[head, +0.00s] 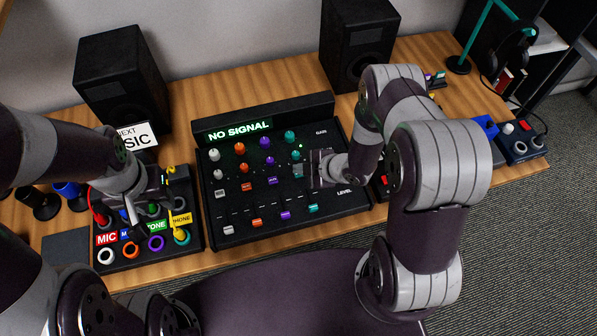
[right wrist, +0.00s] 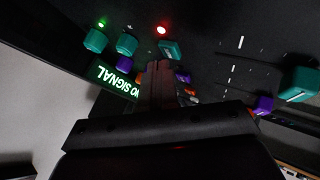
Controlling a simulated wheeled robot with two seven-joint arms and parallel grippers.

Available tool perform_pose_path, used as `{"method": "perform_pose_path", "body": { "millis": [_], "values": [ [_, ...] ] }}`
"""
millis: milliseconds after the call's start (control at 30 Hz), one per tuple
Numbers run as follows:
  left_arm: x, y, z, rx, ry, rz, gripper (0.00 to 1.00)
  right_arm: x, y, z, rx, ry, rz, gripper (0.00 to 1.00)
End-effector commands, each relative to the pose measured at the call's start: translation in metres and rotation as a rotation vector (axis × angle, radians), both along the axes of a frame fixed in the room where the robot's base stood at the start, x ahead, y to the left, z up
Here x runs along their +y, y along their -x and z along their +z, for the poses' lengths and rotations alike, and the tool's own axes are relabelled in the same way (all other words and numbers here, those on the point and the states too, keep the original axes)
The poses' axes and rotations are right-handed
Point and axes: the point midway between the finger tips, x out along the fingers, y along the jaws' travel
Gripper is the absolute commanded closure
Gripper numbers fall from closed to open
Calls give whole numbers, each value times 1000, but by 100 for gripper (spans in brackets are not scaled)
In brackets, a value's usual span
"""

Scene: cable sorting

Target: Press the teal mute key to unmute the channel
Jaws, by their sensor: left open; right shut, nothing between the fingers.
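The teal mute key (head: 298,170) is on the black mixer (head: 240,205), in the right-hand column. It also shows in the right wrist view (right wrist: 172,50), with a red light lit beside it. My right gripper (head: 312,170) is shut and empty just to the key's right in the head view. In the right wrist view its fingertips (right wrist: 158,64) point at the panel close to the key; I cannot tell whether they touch it. The mixer's display (head: 239,131) reads NO SIGNAL. My left gripper (head: 150,200) is open over the cable box at the left.
Teal knobs (right wrist: 127,44) and purple knobs sit close to the key. A teal fader (head: 313,208) is lower down the column. The cable box (head: 150,250) holds coloured plugs and sockets. Two black speakers (head: 122,75) stand behind. A blue-and-black box (head: 520,140) is at the right.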

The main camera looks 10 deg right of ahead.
Motion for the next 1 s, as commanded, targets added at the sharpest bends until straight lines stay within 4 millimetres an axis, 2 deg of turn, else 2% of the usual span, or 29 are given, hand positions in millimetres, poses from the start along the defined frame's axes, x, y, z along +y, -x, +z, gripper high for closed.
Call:
{"method": "perform_pose_path", "body": {
  "millis": [67, 367, 600, 867, 1000],
  "values": [
    [0, 0, -6, 0, 0, 0, 57, 0, 0, -6, 0, 0, 0, 100],
    [0, 0, -5, 0, 0, 0, 57, 0, 0, -5, 0, 0, 0, 100],
    [0, 0, 5, 0, 0, 0, 57, 0, 0, 6, 0, 0, 0, 100],
    [0, 0, 4, 0, 0, 0, 57, 0, 0, 5, 0, 0, 0, 100],
    [0, 0, 16, 0, 0, 0, 57, 0, 0, 18, 0, 0, 0, 100]
  ]
}}
